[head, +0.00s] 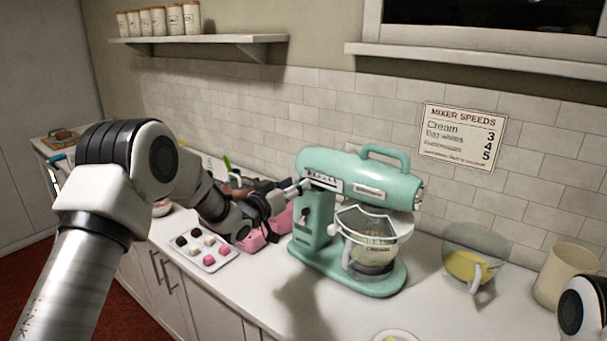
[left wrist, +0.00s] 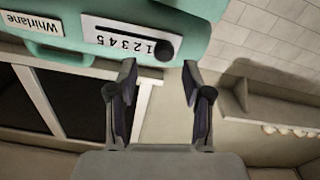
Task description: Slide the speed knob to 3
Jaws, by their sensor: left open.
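The mint-green stand mixer (head: 345,165) stands on the counter. Its speed scale (head: 322,179) is a pale strip on the side of the head, with a row of numbers 1 to 5 that shows larger in the left wrist view (left wrist: 125,42). The black speed knob (left wrist: 164,49) sits at the right end of that row in the left wrist view, the scale's left end in the head view. My left gripper (head: 300,186) is open and empty, its fingertips close to that end. In the left wrist view its two fingers (left wrist: 160,80) are spread just below the knob. My right gripper is out of view.
A glass bowl (head: 372,245) sits under the mixer head. A tray of sweets (head: 208,250) and pink items (head: 280,220) lie near my left arm. A yellow-filled bowl (head: 468,265) and a cream canister (head: 565,275) stand right. A mixer-speeds sign (head: 462,136) hangs on the wall.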

